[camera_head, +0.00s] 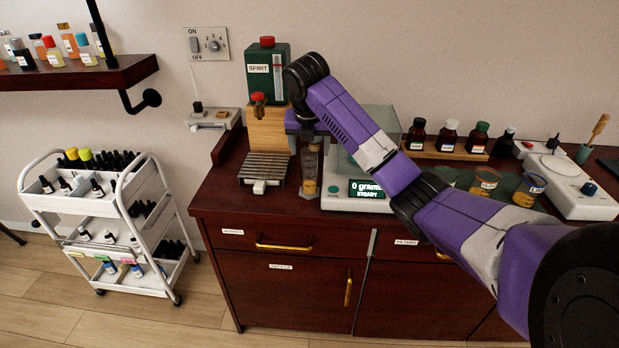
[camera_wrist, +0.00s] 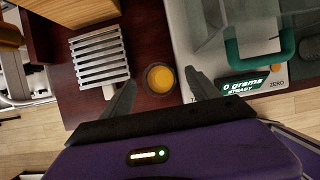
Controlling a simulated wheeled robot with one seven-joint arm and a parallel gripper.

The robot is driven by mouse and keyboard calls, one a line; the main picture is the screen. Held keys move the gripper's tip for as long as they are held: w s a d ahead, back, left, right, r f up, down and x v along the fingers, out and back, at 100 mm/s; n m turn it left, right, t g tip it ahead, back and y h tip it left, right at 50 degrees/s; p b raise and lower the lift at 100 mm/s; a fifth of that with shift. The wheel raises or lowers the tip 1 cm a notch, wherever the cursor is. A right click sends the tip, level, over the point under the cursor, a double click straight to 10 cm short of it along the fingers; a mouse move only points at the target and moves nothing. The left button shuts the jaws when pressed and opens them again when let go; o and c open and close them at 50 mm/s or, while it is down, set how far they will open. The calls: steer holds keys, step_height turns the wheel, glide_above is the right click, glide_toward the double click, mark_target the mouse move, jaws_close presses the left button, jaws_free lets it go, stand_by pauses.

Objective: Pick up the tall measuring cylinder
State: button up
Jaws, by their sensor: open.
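The tall measuring cylinder (camera_head: 310,182) is clear, with amber liquid low inside. It stands upright on the dark wooden cabinet top, between the slatted drip tray and the scale. In the wrist view I look down into the round mouth of the cylinder (camera_wrist: 160,79). My gripper (camera_head: 309,136) is above the cylinder, pointing down, close to its top. In the wrist view my open gripper (camera_wrist: 161,88) has one finger on each side of the cylinder. I see no finger touching it. My gripper partly hides the cylinder's top in the head view.
The scale (camera_head: 354,204) reading 0 grams stands close on the right. The slatted drip tray (camera_head: 265,167), under a green SPIRIT tank (camera_head: 261,84), is close on the left. Brown bottles (camera_head: 448,136) and labelled beakers (camera_head: 528,189) stand farther right. A white cart (camera_head: 110,205) stands left.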

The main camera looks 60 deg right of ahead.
mark_target(309, 173)
steer(key=shift+p+x, duration=0.6)
steer(key=shift+x, duration=2.05)
jaws_close()
